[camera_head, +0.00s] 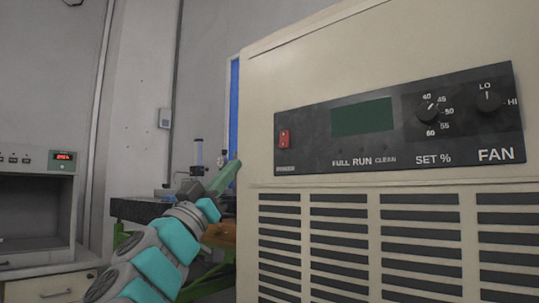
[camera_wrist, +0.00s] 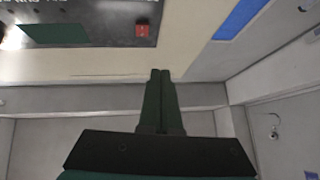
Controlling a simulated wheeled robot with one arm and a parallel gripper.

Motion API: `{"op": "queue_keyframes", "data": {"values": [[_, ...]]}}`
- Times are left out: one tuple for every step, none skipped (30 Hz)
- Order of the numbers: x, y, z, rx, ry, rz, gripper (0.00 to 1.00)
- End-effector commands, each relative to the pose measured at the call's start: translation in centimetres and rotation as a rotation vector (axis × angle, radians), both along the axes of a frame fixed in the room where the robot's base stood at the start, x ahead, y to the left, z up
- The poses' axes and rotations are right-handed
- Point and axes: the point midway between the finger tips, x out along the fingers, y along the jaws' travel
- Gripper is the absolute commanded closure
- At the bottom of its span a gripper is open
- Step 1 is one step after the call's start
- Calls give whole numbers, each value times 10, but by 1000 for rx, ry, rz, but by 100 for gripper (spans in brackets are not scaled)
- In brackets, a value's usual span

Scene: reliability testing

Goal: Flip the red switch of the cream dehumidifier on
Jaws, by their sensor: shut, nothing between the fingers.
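The cream dehumidifier (camera_head: 350,70) fills the right half of the head view. A black control panel (camera_head: 395,145) spans its front. The red switch (camera_head: 284,139) sits at the panel's left end, above a small label. In the wrist view the red switch (camera_wrist: 142,30) is near the top, above and a little left of my fingertips. My gripper (camera_head: 236,163) is left of the switch and a little lower in the head view. In the wrist view my gripper (camera_wrist: 160,72) is shut and empty, and its tips appear apart from the switch. Which way the switch is set is hard to tell.
The panel also holds a dark green display (camera_head: 362,117), a SET % knob (camera_head: 431,109) and a FAN knob (camera_head: 488,101). Slatted vents (camera_head: 335,240) lie below. A workbench (camera_head: 135,210) stands behind my arm. A grey cabinet (camera_head: 35,200) is at far left.

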Motion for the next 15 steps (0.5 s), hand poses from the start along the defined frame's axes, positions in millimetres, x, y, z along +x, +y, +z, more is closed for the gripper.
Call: {"op": "queue_keyframes", "data": {"values": [[-7, -1, -1, 21, -6, -32, 100], [-10, -3, -1, 30, -6, -51, 100], [-13, -5, -2, 43, -8, -74, 100], [-16, -7, -3, 49, -9, -90, 100], [-18, -8, -3, 55, -8, -102, 100], [-20, -8, -4, 62, -7, -113, 100], [-21, -9, -5, 64, -7, -120, 100], [-22, -9, -5, 66, -6, -125, 100], [-22, -10, -6, 68, -5, -130, 100], [-23, -10, -6, 68, -5, -132, 100], [-23, -10, -5, 69, -5, -133, 100], [-23, -10, -5, 69, -5, -133, 100], [-23, -11, -5, 69, -6, -133, 100], [-23, -11, -5, 69, -6, -133, 100], [-23, -11, -5, 69, -6, -133, 100]]}}
